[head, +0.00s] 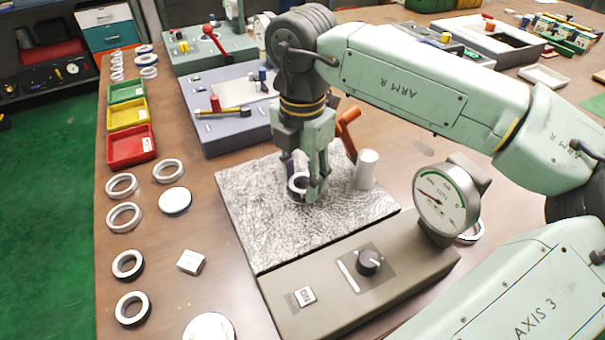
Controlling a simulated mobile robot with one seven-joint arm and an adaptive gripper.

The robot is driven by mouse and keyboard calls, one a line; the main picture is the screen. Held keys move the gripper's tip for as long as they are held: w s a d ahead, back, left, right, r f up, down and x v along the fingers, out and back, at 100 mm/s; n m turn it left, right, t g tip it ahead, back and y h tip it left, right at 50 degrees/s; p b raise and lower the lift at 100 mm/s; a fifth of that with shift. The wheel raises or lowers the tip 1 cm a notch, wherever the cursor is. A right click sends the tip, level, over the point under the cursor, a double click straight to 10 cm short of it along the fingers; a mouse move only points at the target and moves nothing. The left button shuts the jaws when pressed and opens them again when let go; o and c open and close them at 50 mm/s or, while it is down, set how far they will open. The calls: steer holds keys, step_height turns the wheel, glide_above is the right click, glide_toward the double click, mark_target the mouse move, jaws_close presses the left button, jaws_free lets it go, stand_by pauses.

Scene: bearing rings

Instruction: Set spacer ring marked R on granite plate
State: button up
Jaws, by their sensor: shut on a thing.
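My gripper (306,190) points down over the granite plate (255,225), a speckled grey slab near the middle of the table. It is shut on a ring (297,183) with a pale face, low over the plate. I cannot tell whether the ring touches the plate, and no R mark on it is readable. The fingers hide part of the ring.
A white cylinder (367,169) stands just right of my gripper, with an orange part (347,128) behind it. A dial gauge (446,199) rises at the plate's right. Several loose rings (123,217) and red, yellow and green bins (131,146) lie left.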

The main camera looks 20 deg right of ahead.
steer(key=shift+f+b, duration=0.25)
steer(key=shift+b, duration=0.05)
steer(key=o, duration=1.3)
steer(key=shift+r, duration=0.1)
steer(key=shift+r+p, duration=0.15)
steer(key=shift+p, duration=0.15)
